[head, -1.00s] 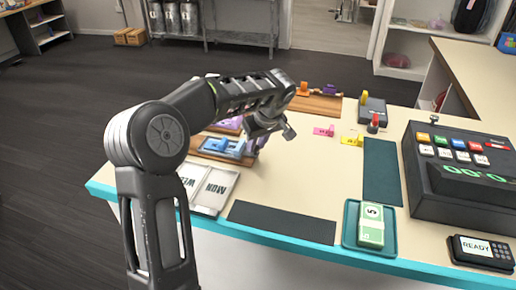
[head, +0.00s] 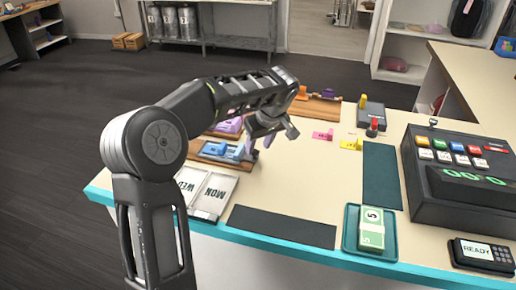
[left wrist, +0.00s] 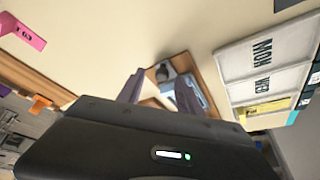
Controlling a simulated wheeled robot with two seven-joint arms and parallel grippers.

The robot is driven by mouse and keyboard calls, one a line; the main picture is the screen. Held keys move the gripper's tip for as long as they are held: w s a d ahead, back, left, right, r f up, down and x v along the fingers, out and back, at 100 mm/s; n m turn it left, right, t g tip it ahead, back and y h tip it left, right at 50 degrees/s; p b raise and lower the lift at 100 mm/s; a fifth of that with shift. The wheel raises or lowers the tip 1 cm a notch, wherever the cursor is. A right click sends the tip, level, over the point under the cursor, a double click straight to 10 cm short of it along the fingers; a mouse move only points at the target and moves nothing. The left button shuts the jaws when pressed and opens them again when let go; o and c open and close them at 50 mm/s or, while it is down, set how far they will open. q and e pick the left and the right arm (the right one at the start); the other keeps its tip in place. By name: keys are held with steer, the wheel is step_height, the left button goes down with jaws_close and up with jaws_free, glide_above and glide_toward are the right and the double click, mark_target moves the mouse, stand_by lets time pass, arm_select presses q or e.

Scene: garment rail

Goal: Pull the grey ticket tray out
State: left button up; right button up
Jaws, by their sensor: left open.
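A light grey tray (head: 222,202) with compartments marked MON and WED lies near the counter's left front edge. It also shows at the right of the left wrist view (left wrist: 222,62), with a yellow piece near its lower part. My left gripper (head: 272,138) is open and empty above the counter, beyond the tray and to its right in the head view. In the left wrist view its two purple-grey fingers (left wrist: 160,93) stand apart near a wooden board with a blue tag, with the tray off to the right. My right gripper is not in view.
Wooden boards with blue (head: 220,150) and purple tags (head: 229,125) lie beyond the tray. Pink (head: 323,134) and yellow tags (head: 351,144) lie mid-counter. A dark mat (head: 281,226), a teal tray with notes (head: 349,241) and a till (head: 460,172) stand rightward.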

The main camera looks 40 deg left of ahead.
arm_select(q)
steer(key=v, duration=0.5)
steer(key=shift+d+r+b, duration=0.15)
steer(key=shift+r+b, duration=0.15)
steer(key=shift+r, duration=0.05)
